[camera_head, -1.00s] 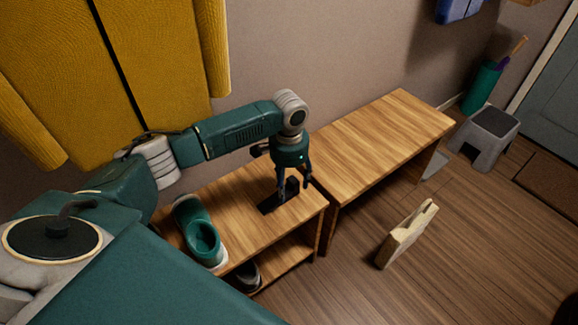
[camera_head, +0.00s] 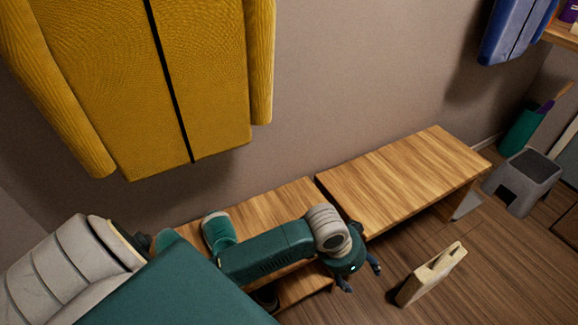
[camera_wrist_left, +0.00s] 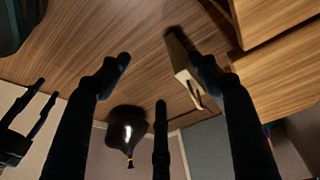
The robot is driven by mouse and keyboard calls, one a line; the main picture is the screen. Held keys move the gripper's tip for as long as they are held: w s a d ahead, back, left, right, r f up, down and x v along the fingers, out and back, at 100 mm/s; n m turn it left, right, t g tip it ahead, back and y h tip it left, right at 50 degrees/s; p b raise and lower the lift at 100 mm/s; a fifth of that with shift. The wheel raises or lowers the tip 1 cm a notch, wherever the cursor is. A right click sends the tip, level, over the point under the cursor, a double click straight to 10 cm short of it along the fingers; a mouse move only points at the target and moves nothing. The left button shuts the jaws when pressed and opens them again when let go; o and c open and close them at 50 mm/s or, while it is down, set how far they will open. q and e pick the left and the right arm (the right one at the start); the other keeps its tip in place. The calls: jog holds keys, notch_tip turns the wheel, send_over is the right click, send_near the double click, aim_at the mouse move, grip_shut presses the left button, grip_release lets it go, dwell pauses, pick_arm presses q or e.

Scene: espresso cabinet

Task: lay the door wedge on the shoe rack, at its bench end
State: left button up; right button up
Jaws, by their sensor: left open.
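My left gripper (camera_head: 358,277) is open and empty. It is past the right end of the shoe rack, over the floor. In the left wrist view its dark fingers (camera_wrist_left: 160,78) are spread with nothing between them. The wooden shoe rack (camera_head: 262,209) stands by the wall, its right end beside the bench (camera_head: 400,180). My left arm covers much of the rack's top. Dark fingers, seemingly my right gripper (camera_wrist_left: 30,108), show in the left wrist view.
A pale wooden piece (camera_head: 431,274) stands on the floor in front of the bench. A grey step stool (camera_head: 524,180) is beyond the bench. A black bag (camera_wrist_left: 126,135) shows in the left wrist view.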

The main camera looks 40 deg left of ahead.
pick_arm(q)
jog(key=s+a+f+n+y, duration=0.1)
jog(key=s+a+f, duration=0.1)
jog(key=s+f, duration=0.3)
jog(key=s+a+f+n+y, duration=0.1)
jog(key=s+a+f, duration=0.2)
jog(key=s+f, duration=0.2)
jog(key=s+a+f+n+g, duration=0.1)
jog(key=s+a+f, duration=0.2)
jog(key=s+f, duration=0.2)
jog(key=s, duration=0.3)
jog(key=shift+s+n+y, duration=0.3)
jog(key=shift+n+y, duration=0.1)
jog(key=shift+a, duration=0.1)
